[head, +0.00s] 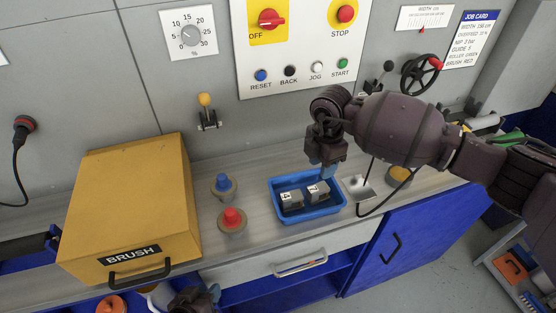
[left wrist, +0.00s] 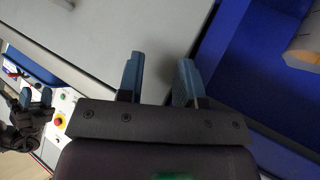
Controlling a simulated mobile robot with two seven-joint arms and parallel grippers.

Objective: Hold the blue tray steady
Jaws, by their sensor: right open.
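The blue tray (head: 283,218) sits on the grey bench, holding two grey blocks (head: 292,200) and (head: 319,192) with labelled white faces. My right gripper (head: 328,171) points down at the tray's back right corner, its blue fingers close to the rim. I cannot tell whether they touch it. It also shows in the left wrist view (left wrist: 36,98), its fingers apart. My left gripper (head: 205,296) is low at the bottom edge, below the bench top and in front of the drawers. In the left wrist view its blue fingers (left wrist: 158,82) are apart with nothing between them.
A blue knob (head: 222,184) and a red knob (head: 232,219) stand left of the tray. A yellow BRUSH box (head: 130,205) fills the bench's left. A grey drawer (head: 290,262) with a handle lies below the tray.

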